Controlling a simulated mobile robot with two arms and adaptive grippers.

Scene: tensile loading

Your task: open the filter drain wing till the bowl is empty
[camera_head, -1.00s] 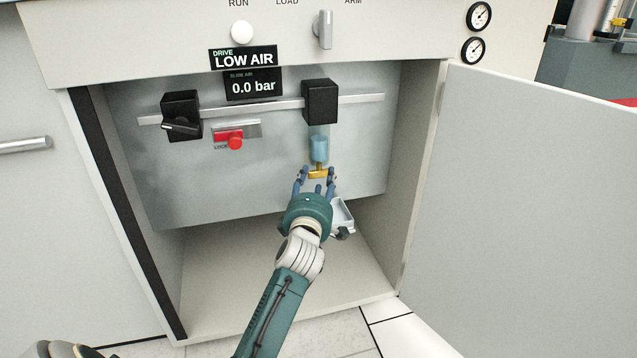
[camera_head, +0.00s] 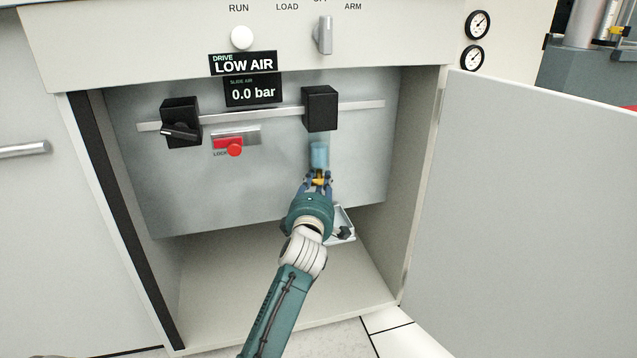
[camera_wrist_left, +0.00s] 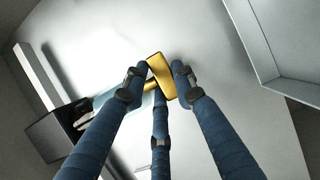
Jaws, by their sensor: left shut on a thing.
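The filter bowl (camera_head: 319,155) is a translucent blue cup below a black filter block (camera_head: 320,108) on the back panel. How much liquid it holds is not clear. The yellow drain wing (camera_head: 318,181) sits at the bowl's lower end. In the left wrist view the drain wing (camera_wrist_left: 162,76) lies tilted between the blue fingertips. My left gripper (camera_head: 317,184) reaches up from below and is shut on the wing; its fingers partly hide it in the head view. My right gripper is not in view.
The display (camera_head: 254,92) reads 0.0 bar under LOW AIR. A black rotary valve (camera_head: 181,123) and a red lockout (camera_head: 233,146) are to the left. A pale tray (camera_head: 343,224) is below, partly behind my gripper. The open door (camera_head: 530,190) bounds the right side.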

